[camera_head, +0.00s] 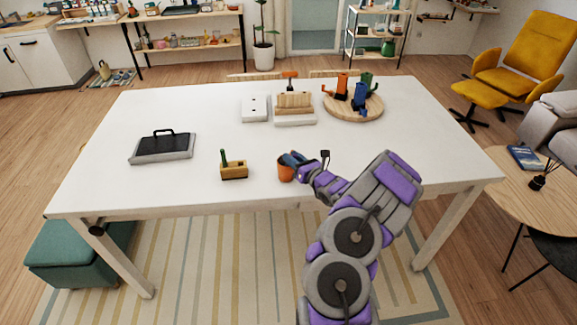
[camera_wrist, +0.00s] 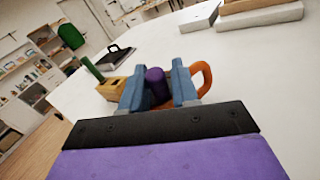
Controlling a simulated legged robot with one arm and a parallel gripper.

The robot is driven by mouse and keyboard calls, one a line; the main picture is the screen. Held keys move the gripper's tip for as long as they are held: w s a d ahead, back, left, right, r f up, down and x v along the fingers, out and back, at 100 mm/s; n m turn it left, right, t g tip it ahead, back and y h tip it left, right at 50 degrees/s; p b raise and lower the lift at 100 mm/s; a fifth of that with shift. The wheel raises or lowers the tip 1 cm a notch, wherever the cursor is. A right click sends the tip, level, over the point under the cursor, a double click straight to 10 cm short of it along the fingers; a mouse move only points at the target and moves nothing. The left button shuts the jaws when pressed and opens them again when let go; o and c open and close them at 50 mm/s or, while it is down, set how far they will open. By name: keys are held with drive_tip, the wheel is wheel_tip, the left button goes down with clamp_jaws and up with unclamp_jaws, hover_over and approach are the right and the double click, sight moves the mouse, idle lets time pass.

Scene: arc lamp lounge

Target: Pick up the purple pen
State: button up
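The purple pen (camera_wrist: 155,85) shows in the wrist view between the two blue fingers of my gripper (camera_wrist: 158,80). The fingers stand apart on either side of it, and I cannot tell whether both touch it. Behind the fingers is an orange mug (camera_wrist: 206,74) with its handle to the right; the fingers hide most of it. In the head view my gripper (camera_head: 294,159) is at the rim of the orange mug (camera_head: 286,172), near the table's front edge. I cannot make out the pen there.
A wooden block (camera_head: 234,170) with a green upright piece stands left of the mug on the white table (camera_head: 185,185). A black-handled grey case (camera_head: 162,148) lies farther left. A round wooden board (camera_head: 371,114) holds several mugs at the back right. The table's right side is clear.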

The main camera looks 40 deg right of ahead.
clamp_jaws()
drive_tip(key=shift+r, duration=0.1)
